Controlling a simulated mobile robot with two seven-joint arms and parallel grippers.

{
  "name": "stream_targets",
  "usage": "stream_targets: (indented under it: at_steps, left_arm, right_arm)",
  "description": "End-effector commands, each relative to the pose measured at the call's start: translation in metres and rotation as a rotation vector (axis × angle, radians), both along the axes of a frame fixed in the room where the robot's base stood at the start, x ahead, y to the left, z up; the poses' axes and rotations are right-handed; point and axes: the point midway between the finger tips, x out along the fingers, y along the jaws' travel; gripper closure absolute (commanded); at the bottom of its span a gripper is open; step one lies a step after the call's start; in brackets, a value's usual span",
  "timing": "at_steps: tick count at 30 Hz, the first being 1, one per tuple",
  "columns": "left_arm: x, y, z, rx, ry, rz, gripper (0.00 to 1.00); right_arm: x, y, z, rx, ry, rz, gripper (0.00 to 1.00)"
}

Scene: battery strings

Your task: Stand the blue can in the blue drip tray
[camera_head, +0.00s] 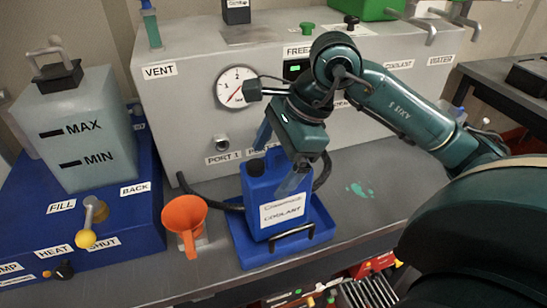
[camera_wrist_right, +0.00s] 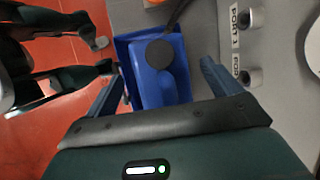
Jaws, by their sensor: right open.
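The blue can (camera_head: 282,207) with a white coolant label and dark cap stands upright inside the blue drip tray (camera_head: 247,256). In the right wrist view the can (camera_wrist_right: 176,78) is seen from above, its dark round cap uppermost, with the tray (camera_wrist_right: 123,50) around it. My right gripper (camera_head: 278,160) is above the can, with one finger on each side of its upper part. Its jaws are open, and in the right wrist view (camera_wrist_right: 162,72) there are gaps between both fingers and the can. The can's base is hidden by the tray's front wall.
An orange funnel (camera_head: 185,215) stands just left of the tray. A dark hose (camera_head: 200,198) runs behind the can from the left. The grey panel with a gauge (camera_head: 237,88) rises behind. Bare bench with a green spill (camera_head: 360,190) lies to the right.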

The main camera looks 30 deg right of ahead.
Motion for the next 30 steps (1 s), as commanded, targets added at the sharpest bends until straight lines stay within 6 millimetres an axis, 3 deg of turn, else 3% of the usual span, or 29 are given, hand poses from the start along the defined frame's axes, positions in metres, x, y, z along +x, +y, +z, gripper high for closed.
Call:
stream_targets:
  at_steps: [8, 21, 30]
  left_arm:
    - [0.002, -0.003, 0.006, -0.007, -0.013, -0.006, 0.47]
    - [0.002, -0.005, 0.009, -0.01, -0.023, -0.013, 0.47]
    - [0.001, -0.005, 0.008, -0.008, -0.016, -0.013, 0.47]
  right_arm:
    - [-0.001, -0.002, 0.001, -0.002, 0.003, -0.001, 0.1]
    - [-0.021, -0.035, 0.092, -0.001, -0.005, -0.002, 0.1]
    - [-0.029, -0.045, 0.119, 0.0, -0.001, -0.001, 0.1]
